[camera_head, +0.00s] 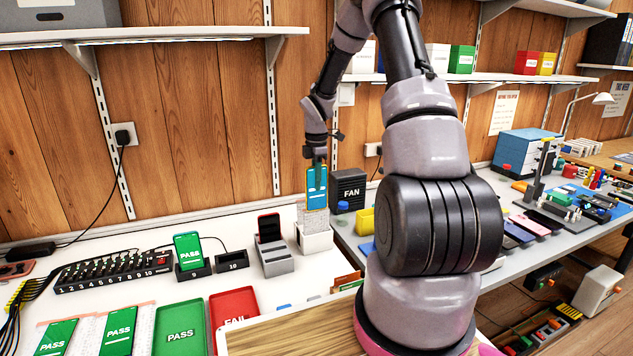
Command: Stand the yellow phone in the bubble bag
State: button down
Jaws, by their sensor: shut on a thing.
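My gripper (316,164), small at the end of the arm, is shut on the top of an upright phone. The phone (316,198) shows a blue screen with a thin yellow edge, so I take it as the yellow phone. A pale, textured bubble bag (313,219) stands in a white holder (314,242) directly below it in the picture. The phone's lower end is at the bag's upper part. I cannot tell whether it is inside the mouth or in front of it.
A dark FAN box (348,188) stands close to the right of the bag. A grey stand with a dark phone (269,228) is to the left. A numbered dock row (113,269), a green PASS tray (180,328) and a red FAIL tray (233,306) lie further left.

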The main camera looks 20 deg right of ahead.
aim_at(317, 210)
jog(key=shift+f, duration=0.15)
jog(key=shift+f, duration=0.45)
jog(key=shift+f, duration=0.15)
dwell(0.5)
jog(key=shift+f, duration=2.25)
jog(key=shift+f, duration=0.15)
jog(key=shift+f, duration=0.75)
jog(key=c, duration=0.8)
grip_release()
